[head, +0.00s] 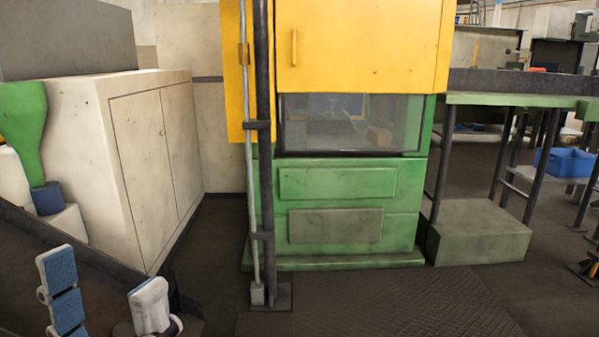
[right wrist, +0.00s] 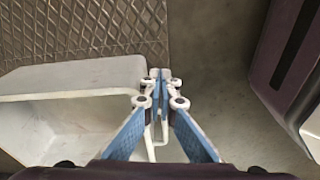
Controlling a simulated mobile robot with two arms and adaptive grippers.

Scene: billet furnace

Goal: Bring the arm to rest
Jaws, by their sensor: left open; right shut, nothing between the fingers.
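My left gripper (head: 103,292) shows at the lower left of the head view. Its two fingers with blue pads stand wide apart, with nothing between them. My right gripper (right wrist: 159,78) shows in the right wrist view, pointing down over the floor. Its blue-padded fingers meet at the tips and hold nothing. The right gripper is not in the head view.
A yellow and green furnace machine (head: 336,225) with a window stands ahead, behind a dark vertical post (head: 264,150). A pale cabinet (head: 150,150) stands at the left. A green-topped table (head: 515,99) and blue bin (head: 566,162) are at right.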

